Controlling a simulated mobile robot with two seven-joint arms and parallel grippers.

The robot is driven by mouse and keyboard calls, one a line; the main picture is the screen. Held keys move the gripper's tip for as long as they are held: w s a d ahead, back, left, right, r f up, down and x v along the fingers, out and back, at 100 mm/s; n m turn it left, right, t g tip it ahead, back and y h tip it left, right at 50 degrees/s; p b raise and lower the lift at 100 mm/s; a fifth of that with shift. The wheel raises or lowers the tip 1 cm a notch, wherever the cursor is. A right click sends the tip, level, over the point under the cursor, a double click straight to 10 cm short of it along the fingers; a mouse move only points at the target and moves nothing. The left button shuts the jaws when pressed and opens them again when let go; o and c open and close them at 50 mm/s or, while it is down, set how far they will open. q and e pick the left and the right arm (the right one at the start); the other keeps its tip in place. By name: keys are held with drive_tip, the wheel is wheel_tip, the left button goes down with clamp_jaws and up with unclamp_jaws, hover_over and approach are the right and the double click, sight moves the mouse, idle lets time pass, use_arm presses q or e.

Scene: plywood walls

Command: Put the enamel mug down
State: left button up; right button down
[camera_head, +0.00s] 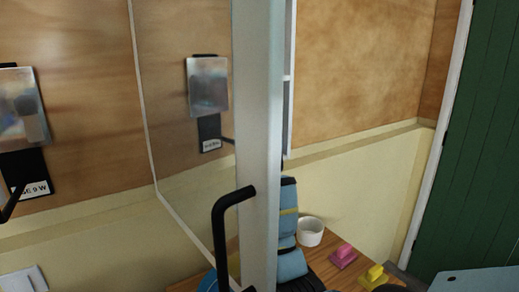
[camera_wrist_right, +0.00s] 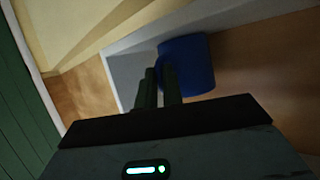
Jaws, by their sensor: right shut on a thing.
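The enamel mug, a dark blue cup (camera_wrist_right: 195,62), is in the right wrist view, just beyond my fingertips. My right gripper (camera_wrist_right: 160,82) is shut on it, with the two dark fingers close together at the mug's left side. What lies directly under the mug is not clear there. In the head view a small blue patch (camera_head: 209,282) shows at the bottom edge through the glass panel; it may be the mug, but I cannot tell. My right fingers are not visible in the head view. My left gripper is in neither view.
A glass door (camera_head: 185,130) with a pale upright frame (camera_head: 256,120) and black handle (camera_head: 228,205) stands close in front. Behind it, a wooden tabletop (camera_head: 318,262) holds a white bowl (camera_head: 310,231), a pink object (camera_head: 343,257) and a yellow object (camera_head: 374,277). A green door (camera_head: 470,150) is right.

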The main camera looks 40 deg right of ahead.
drive_tip(key=c, duration=2)
unclamp_jaws()
drive_tip(key=shift+f, duration=0.15)
drive_tip(key=o, duration=0.5)
drive_tip(key=shift+c, duration=0.2)
drive_tip(key=v, duration=1.2)
drive_tip(key=shift+r, duration=0.25)
